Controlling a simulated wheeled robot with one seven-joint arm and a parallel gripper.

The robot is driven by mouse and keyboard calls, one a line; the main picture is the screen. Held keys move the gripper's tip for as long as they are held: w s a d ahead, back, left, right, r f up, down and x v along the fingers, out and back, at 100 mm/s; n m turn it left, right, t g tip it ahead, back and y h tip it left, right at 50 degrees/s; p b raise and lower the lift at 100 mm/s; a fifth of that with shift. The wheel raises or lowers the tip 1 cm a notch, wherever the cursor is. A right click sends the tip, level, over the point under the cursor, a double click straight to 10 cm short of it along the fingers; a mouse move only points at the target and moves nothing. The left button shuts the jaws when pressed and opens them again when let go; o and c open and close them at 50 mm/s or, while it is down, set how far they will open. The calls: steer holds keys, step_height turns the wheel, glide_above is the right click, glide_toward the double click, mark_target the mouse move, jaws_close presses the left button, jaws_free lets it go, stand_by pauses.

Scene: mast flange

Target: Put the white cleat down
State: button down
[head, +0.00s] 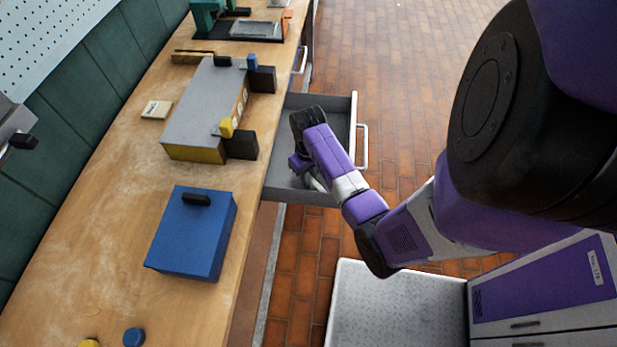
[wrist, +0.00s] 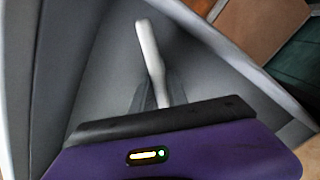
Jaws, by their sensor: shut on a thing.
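The white cleat (wrist: 150,45) shows in the wrist view as a pale, narrow bar standing out from between the fingers of my gripper (wrist: 158,98). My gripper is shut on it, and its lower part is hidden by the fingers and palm. In the head view my gripper (head: 300,165) is low over the open grey drawer (head: 280,190), with my forearm covering part of it. Grey drawer floor and walls surround the cleat in the wrist view. I cannot tell whether the cleat touches the drawer floor.
The wooden bench (head: 110,195) runs along the left. On it are a blue box (head: 190,240), a long grey box with yellow and blue latches (head: 205,105), and a small pale block (head: 156,109). The drawer's handle (head: 362,147) faces the open brick floor (head: 395,70).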

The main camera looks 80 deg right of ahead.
steer(key=shift+f, duration=0.1)
steer(key=c, duration=1.7)
jaws_free()
steer(key=shift+f, duration=0.1)
steer(key=shift+c, duration=0.2)
steer(key=o, duration=0.4)
steer(key=shift+o, duration=0.2)
step_height(320, 180, up, 12)
steer(key=shift+r+b, duration=0.2)
steer(key=shift+b, duration=0.1)
steer(key=shift+d, duration=0.1)
